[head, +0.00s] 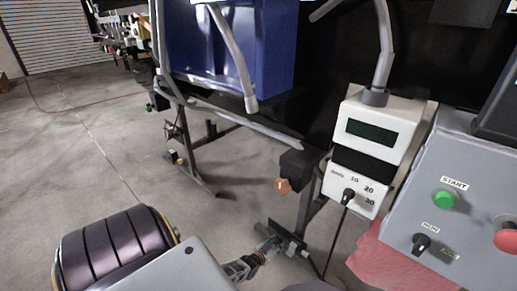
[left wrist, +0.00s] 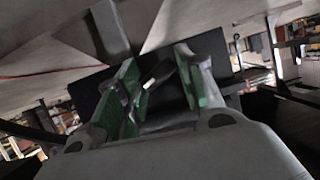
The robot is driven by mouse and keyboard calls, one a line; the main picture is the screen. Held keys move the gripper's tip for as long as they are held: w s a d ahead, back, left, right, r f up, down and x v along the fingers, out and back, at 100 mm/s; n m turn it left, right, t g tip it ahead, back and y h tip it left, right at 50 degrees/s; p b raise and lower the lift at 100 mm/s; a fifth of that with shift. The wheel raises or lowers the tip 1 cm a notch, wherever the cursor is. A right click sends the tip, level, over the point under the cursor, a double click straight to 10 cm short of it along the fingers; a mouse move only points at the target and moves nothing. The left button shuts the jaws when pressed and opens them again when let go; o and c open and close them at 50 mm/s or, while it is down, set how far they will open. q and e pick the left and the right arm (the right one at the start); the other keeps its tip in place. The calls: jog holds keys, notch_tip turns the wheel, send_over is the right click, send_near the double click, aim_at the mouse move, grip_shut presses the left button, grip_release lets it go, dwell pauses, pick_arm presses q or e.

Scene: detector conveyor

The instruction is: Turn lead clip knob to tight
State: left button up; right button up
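An orange knob (head: 283,186) sticks out of a black block (head: 298,162) on the conveyor's side. I take it for the lead clip knob, though no label shows. My left gripper (head: 272,245) is below the knob, apart from it, low near a dark stand foot (head: 288,236). In the left wrist view my left gripper (left wrist: 160,85) has its two green-padded fingers spread, with a dark shape with a pale strip (left wrist: 157,72) between or behind them; I cannot tell which. The knob cannot be made out there. My right gripper is not in view.
A white detector box (head: 375,140) with a screen and a 10-20-30 dial (head: 348,196) stands right of the knob. A grey control panel (head: 450,205) with green and red buttons is further right. A blue bin (head: 230,45) stands behind. Open floor lies left.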

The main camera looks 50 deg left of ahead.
pick_arm(q)
jog(key=shift+s, duration=0.1)
jog(key=shift+p+v, duration=1.3)
jog(key=shift+v, duration=0.9)
jog(key=p, duration=0.5)
send_near(276, 243)
jog(key=a+v, duration=0.1)
jog(key=v, duration=0.3)
notch_tip(276, 243, up, 14)
jog(key=p, duration=1.3)
jog(key=shift+d+f, duration=0.25)
jog(key=shift+d, duration=0.25)
jog(key=shift+s, duration=0.15)
